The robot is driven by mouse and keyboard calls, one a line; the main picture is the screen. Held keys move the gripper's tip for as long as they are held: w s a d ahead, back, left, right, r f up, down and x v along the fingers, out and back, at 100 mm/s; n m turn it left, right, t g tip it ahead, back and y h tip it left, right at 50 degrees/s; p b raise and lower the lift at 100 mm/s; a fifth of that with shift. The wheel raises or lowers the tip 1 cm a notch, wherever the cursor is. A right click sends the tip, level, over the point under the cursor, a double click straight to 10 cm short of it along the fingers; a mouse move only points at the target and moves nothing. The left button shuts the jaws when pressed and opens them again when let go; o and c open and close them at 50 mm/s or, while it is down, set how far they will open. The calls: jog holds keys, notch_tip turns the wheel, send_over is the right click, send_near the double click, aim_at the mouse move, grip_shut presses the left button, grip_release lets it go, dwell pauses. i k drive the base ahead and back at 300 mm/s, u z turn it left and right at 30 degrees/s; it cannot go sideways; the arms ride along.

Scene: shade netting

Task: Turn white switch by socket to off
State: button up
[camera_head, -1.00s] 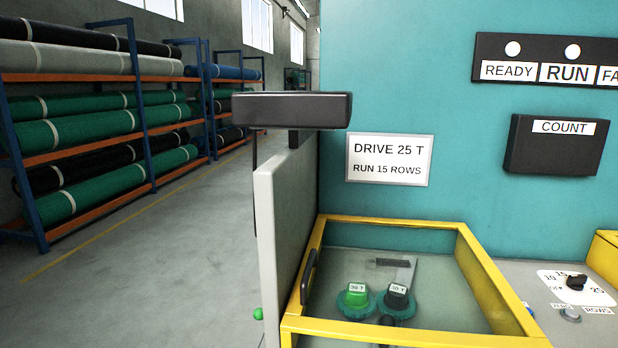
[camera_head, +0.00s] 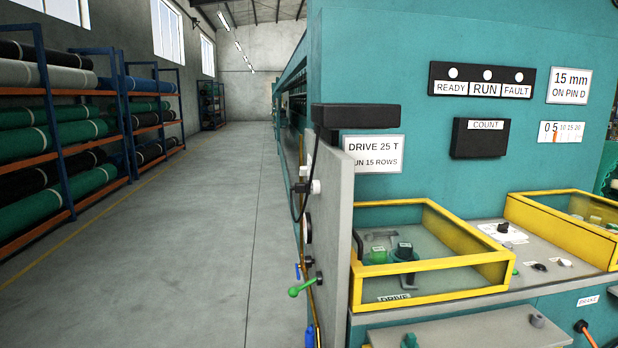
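On the left face of the grey upright panel (camera_head: 335,235) a small white fitting (camera_head: 316,187) sticks out, seen edge-on. A black cable runs down to it from the dark box-shaped head (camera_head: 356,117) above. I cannot tell whether this fitting is the white switch, the socket or a plug, nor its position. The panel's left face is seen at a steep angle, so its details are mostly hidden. My gripper is not in view.
A green-knobbed lever (camera_head: 303,288) juts left from the panel, below a round gauge (camera_head: 308,229). Yellow-framed clear covers (camera_head: 440,295) sit on the console to the right. The floor (camera_head: 205,235) left of the panel is clear up to the racks of rolls (camera_head: 70,215).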

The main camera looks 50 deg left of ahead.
aim_at(304, 171)
jog(key=u, duration=0.25)
jog(key=k, duration=0.15)
jog(key=u, duration=1.7)
jog(key=i, duration=1)
jog(key=u, duration=3.35)
jog(key=k, duration=0.15)
jog(key=z, duration=1.3)
